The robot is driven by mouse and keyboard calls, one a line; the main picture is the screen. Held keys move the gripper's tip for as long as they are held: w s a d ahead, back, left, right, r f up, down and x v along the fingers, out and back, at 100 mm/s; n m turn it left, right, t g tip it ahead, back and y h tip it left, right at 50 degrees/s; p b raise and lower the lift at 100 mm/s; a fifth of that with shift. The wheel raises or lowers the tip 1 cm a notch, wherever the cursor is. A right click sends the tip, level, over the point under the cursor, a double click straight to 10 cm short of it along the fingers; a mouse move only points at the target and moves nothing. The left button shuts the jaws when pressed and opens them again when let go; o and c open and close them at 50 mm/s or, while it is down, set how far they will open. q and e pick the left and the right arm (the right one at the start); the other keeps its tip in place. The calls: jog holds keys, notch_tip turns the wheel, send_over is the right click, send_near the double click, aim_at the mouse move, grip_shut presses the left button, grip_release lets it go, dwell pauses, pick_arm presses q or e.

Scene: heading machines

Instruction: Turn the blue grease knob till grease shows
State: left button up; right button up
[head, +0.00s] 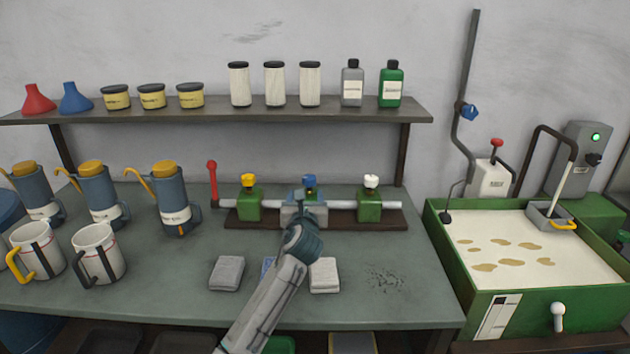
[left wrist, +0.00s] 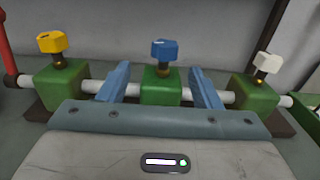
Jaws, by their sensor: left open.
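The blue knob (head: 310,181) sits upright on a brass stem on the middle green block of a pipe rail on the bench. It also shows in the left wrist view (left wrist: 164,50), above its green block (left wrist: 161,88). My left gripper (head: 307,207) reaches in from the front, just below the knob in the head view. In the left wrist view my left gripper (left wrist: 159,70) is open, with one blue finger on each side of the middle block and knob stem, apart from the knob. In the head view the gripper hides much of the block. My right gripper is not in view.
A yellow knob (head: 249,181) and a white knob (head: 371,181) stand on neighbouring blocks, with a red lever (head: 212,180) at the rail's left end. Folded cloths (head: 324,275) lie in front. Oil cans (head: 172,195) stand left.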

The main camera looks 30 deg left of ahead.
aim_at(308, 181)
pick_arm(q)
jog(key=x, duration=0.6)
jog(key=p+x, duration=0.1)
jog(key=x, duration=0.2)
jog(key=shift+w+d+r, duration=0.25)
jog(key=shift+d+r, duration=0.05)
jog(key=shift+w+a, duration=0.2)
jog(key=shift+w, duration=0.3)
jog(key=shift+w+a, duration=0.1)
jog(key=c, duration=0.8)
jog(key=shift+c, duration=0.8)
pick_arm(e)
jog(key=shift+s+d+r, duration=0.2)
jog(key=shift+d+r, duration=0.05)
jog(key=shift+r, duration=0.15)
